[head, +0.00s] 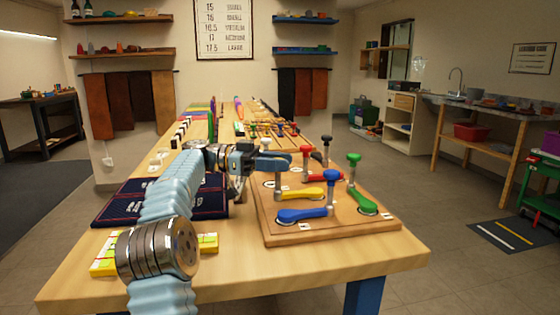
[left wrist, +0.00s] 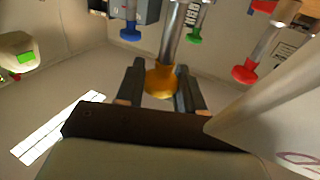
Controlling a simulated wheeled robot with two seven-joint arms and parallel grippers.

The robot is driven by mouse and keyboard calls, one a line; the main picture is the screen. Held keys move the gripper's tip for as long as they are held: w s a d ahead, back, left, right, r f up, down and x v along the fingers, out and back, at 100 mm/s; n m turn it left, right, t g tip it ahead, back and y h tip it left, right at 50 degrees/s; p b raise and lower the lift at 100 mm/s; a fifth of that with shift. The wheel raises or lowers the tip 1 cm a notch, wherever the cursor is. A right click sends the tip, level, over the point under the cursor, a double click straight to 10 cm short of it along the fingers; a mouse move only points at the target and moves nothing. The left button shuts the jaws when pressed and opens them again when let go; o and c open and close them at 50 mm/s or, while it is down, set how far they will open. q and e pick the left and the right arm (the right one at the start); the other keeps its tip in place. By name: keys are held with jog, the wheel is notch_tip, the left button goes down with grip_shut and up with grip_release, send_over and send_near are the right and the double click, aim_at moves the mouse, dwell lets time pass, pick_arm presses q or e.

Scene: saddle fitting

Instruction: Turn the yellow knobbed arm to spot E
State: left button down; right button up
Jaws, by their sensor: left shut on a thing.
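The yellow knobbed arm (head: 300,194) lies on a wooden board (head: 345,228), with its upright post at its left end. My left gripper (head: 274,165) is at the top of that post, reaching in from the left. In the left wrist view, the yellow knob (left wrist: 162,80) sits between the two fingers (left wrist: 160,90), which are shut on it. The knob is hidden by the gripper in the head view. Small white tags lie on the board, but their letters are too small to read, so I cannot tell which is spot E. My right gripper is not in view.
A blue knobbed arm (head: 302,214) lies just in front of the yellow one. A green arm (head: 361,202) is at the right and a red arm (head: 325,177) behind. A dark mat (head: 120,207) lies left of the board.

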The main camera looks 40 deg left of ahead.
pick_arm(q)
jog(key=c, duration=0.8)
grip_release()
jog(key=shift+o, duration=0.2)
jog(key=shift+r, duration=0.1)
jog(key=shift+r, duration=0.3)
notch_tip(320, 180, up, 3)
jog(key=shift+s+f, duration=0.1)
jog(key=shift+s, duration=0.05)
jog(key=s+d+r+b, duration=0.4)
jog(key=s+d+r, duration=0.5)
jog(key=s, duration=0.1)
jog(key=shift+s+r, duration=0.15)
jog(key=shift+r, duration=0.1)
